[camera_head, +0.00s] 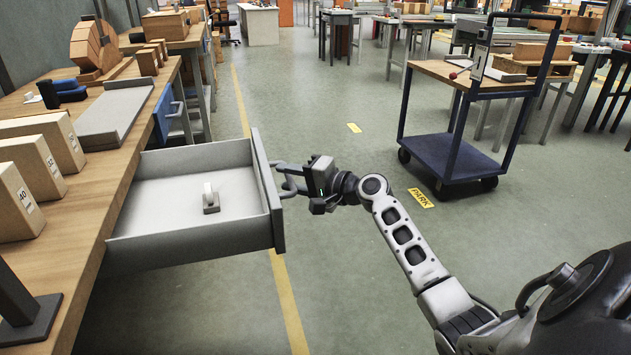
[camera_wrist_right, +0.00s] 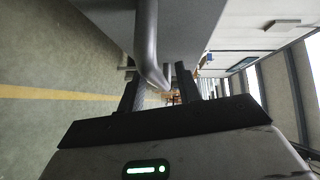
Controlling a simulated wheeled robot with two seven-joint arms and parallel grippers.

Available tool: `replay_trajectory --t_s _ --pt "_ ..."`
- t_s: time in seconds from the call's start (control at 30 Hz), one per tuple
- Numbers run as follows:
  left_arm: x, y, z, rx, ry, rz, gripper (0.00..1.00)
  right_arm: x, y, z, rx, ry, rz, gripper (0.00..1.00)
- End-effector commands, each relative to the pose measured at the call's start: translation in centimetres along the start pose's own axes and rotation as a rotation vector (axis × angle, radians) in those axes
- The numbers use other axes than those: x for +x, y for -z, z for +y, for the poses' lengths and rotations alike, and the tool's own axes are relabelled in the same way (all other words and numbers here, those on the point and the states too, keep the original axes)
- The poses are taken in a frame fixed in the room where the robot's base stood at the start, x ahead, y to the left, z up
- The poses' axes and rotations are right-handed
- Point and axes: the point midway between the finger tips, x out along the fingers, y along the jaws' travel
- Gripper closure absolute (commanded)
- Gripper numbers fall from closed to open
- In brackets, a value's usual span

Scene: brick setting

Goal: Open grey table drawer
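The grey table drawer (camera_head: 190,247) is pulled well out from the wooden workbench at the left, and its inside shows. In the right wrist view the handle (camera_wrist_right: 147,50) is a grey bar that runs down between the two dark fingers (camera_wrist_right: 160,92). Whether the fingers press on the bar is hard to tell. My left gripper is not in view.
A blue trolley (camera_head: 450,155) stands at the right back. The floor right of the drawer is clear.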

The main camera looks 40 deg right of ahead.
Motion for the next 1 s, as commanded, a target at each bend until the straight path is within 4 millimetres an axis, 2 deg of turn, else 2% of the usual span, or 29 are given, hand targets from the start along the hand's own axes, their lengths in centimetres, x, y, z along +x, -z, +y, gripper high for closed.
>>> replay_trajectory --t_s 0.17,0.4,0.6,0.8,1.0 --pt "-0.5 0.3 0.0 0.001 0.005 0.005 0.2 -3.3 0.0 0.0 -0.003 -0.005 0.0 0.66" --pt "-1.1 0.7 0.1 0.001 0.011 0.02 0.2 -9.2 0.0 0.1 -0.001 -0.006 0.001 0.66" --pt "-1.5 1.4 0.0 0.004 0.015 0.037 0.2 -13.1 0.0 0.0 -0.002 -0.004 0.001 0.66" --pt "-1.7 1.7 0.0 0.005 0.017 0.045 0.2 -15.0 0.0 0.0 -0.001 -0.002 0.001 0.66" --pt "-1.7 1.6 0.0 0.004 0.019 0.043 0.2 -15.3 0.0 0.0 -0.001 -0.002 0.001 0.66"
